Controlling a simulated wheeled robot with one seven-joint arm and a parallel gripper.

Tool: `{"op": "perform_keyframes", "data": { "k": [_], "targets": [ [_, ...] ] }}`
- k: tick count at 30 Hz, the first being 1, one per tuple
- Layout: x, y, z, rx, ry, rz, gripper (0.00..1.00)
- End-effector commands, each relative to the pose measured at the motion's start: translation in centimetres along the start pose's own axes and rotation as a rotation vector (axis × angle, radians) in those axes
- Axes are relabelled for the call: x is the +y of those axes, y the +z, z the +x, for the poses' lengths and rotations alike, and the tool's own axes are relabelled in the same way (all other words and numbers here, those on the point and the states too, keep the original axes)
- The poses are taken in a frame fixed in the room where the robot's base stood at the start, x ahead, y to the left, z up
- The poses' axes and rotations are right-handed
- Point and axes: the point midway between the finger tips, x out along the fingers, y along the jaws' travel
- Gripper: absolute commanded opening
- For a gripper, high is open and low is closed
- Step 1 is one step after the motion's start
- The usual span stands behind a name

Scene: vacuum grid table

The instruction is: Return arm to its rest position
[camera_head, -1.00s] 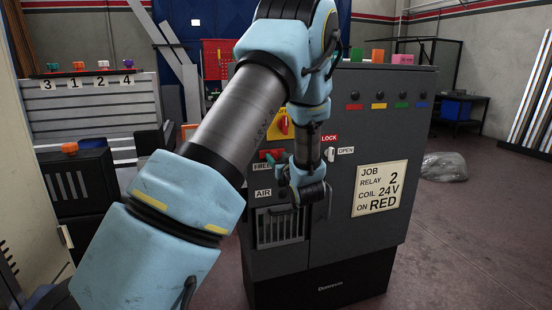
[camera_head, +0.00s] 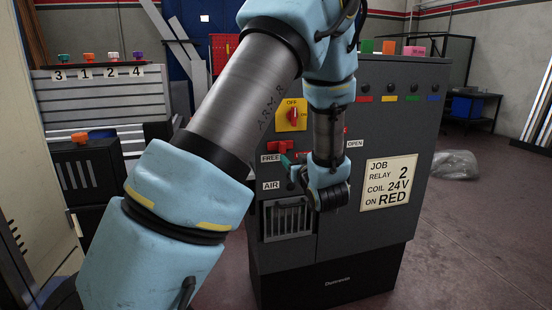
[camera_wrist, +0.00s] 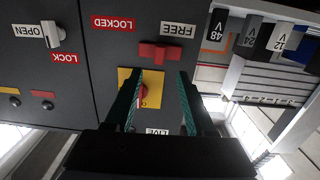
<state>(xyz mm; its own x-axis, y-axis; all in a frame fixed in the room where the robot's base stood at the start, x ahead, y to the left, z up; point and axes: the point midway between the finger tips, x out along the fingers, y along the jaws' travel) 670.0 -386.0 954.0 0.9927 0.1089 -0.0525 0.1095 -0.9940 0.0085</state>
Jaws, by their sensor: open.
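My arm reaches across the head view, with its wrist low in front of the dark grey cabinet (camera_head: 380,235). My gripper (camera_head: 290,162) is partly hidden by the wrist there, near the red handle (camera_head: 281,147) by the FREE label. In the wrist view the two teal-padded fingers of my gripper (camera_wrist: 161,76) are apart with nothing held between them. Beyond them are the red handle (camera_wrist: 160,53) and the yellow plate with a red rotary switch (camera_wrist: 143,90). The fingers overlap these in the picture; I cannot tell the exact gap.
A job sign (camera_head: 388,183) is on the cabinet front, and coloured blocks (camera_head: 390,47) stand on its top. A slatted rack (camera_head: 100,100) with numbered labels stands at left. A clear plastic bag (camera_head: 455,164) lies on the floor at right. Open floor lies right of the cabinet.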

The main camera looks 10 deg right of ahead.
Motion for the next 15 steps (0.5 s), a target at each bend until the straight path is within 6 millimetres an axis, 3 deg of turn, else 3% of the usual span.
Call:
{"op": "perform_keyframes", "data": {
  "k": [4, 8, 11, 15],
  "targets": [
    [-2.5, 0.2, 1.4, -0.193, 0.056, -0.034, 0.55],
    [-5.4, 1.2, 0.8, -0.435, 0.131, -0.048, 0.55],
    [-8.1, 1.9, -1.1, -0.621, 0.179, -0.038, 0.55],
    [-12.9, 2.5, -5.6, -0.88, 0.216, 0.004, 0.55]
  ]
}}
